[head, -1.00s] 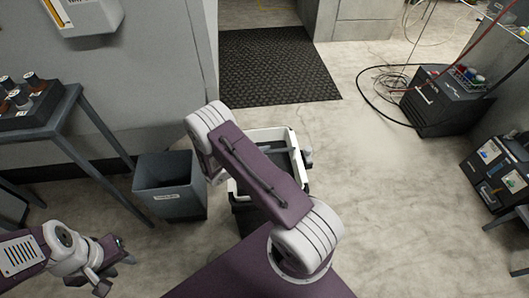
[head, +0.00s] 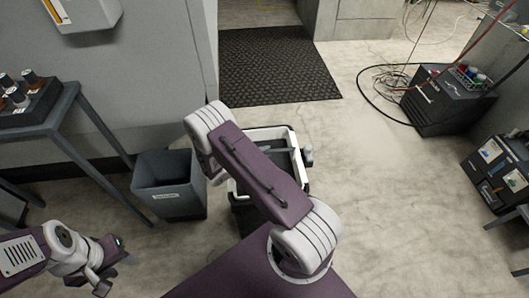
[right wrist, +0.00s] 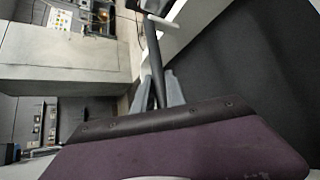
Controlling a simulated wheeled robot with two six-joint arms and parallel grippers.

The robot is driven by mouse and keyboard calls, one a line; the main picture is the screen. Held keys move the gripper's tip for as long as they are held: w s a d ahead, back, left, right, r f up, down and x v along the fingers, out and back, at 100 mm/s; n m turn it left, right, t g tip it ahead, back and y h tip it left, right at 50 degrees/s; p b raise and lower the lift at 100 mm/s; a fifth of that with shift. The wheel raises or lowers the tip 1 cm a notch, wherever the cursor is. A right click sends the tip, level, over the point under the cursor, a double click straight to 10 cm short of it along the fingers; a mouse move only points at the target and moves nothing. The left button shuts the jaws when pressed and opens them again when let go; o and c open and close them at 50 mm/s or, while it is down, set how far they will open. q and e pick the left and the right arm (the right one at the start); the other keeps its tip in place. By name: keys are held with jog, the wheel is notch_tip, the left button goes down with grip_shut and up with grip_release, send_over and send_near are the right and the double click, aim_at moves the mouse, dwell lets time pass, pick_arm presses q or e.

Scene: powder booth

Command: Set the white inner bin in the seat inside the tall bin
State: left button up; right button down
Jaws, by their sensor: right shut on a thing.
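The white inner bin's pale rim (head: 268,131) shows in the head view, partly hidden under my right arm. A dark bin body (head: 243,216), apparently the tall bin, shows below the rim. I cannot tell whether the inner bin is fully down in its seat. In the right wrist view my right gripper (right wrist: 158,92) is shut on a dark bar, the inner bin's handle (right wrist: 152,50); the pale rim (right wrist: 183,24) is beyond. My left gripper (head: 116,274) is at the lower left, away from both bins; its jaw opening is unclear.
A grey labelled bin (head: 170,190) stands close on the left. A bench (head: 62,118) holding a rack of dark bottles is further left. A black mat (head: 278,65) lies behind. Black units (head: 440,100) and cables are at the right; the floor between is clear.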

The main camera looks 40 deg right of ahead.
jog(key=shift+f, duration=0.15)
jog(key=c, duration=1.3)
grip_release()
jog(key=v, duration=0.9)
jog(key=shift+p, duration=0.4)
